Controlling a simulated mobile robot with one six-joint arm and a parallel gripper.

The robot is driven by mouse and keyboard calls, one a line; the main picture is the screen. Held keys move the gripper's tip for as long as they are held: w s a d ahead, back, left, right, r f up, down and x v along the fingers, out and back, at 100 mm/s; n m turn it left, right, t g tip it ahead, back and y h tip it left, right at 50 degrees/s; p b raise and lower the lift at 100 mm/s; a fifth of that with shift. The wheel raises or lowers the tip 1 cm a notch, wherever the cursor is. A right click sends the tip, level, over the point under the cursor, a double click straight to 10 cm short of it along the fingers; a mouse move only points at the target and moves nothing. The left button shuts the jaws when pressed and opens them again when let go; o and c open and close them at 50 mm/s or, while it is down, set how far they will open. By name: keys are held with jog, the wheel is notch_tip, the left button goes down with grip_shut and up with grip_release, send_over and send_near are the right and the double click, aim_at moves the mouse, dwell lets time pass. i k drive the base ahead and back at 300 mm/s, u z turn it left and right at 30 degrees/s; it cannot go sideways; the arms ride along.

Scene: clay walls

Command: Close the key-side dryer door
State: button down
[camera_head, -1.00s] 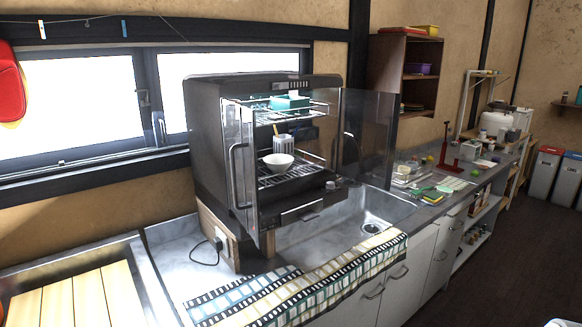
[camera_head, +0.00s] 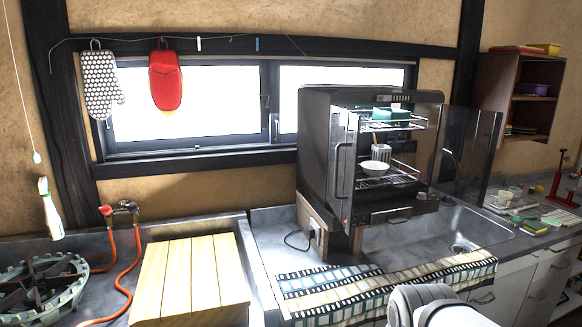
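The dish dryer (camera_head: 318,140) is a dark box standing over the sink, its front open toward me. Its left glass door (camera_head: 345,150), with a long vertical handle (camera_head: 338,172), stands swung out toward me. Its right clear door (camera_head: 471,150) stands swung out to the right. No key can be made out, so I cannot tell which door is the key-side one. Inside are wire racks with a white bowl (camera_head: 375,166), a cup (camera_head: 381,152) and a teal box (camera_head: 390,115). My gripper is not in view; a pale rounded part of my arm shows at the bottom.
The sink (camera_head: 440,238) lies below the dryer, with a patterned cloth (camera_head: 385,285) along the counter's front edge. A slatted wooden board (camera_head: 195,275) and a gas burner (camera_head: 40,285) are at the left. Small items (camera_head: 555,218) sit at the right.

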aim_at(343, 125)
jog(key=i, duration=1)
jog(key=u, duration=0.05)
